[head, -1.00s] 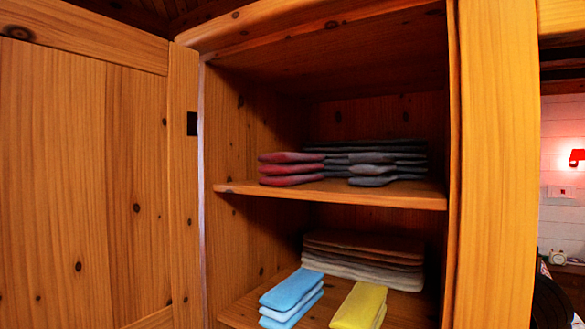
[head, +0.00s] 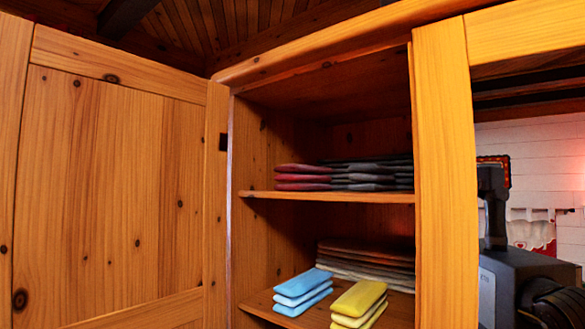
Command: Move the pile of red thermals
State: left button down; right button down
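The pile of red thermals (head: 303,177) is a small folded stack at the left front of the upper shelf (head: 330,196) in the open wooden wardrobe. It touches or nearly touches the grey folded stack (head: 371,178) on its right. Neither gripper shows in the head view. A dark grey part of my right arm (head: 520,285) stands at the right edge, outside the wardrobe; its gripper is not visible.
The lower shelf holds a blue stack (head: 303,287), a yellow stack (head: 359,302) and brown and grey folded cloths (head: 368,262) behind. The open door (head: 115,190) fills the left. A wooden post (head: 445,180) bounds the opening on the right. Space above the upper stacks is free.

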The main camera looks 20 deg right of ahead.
aim_at(306, 178)
jog(key=k, duration=1.2)
jog(key=u, duration=1.1)
jog(key=i, duration=2.7)
jog(key=z, duration=2.1)
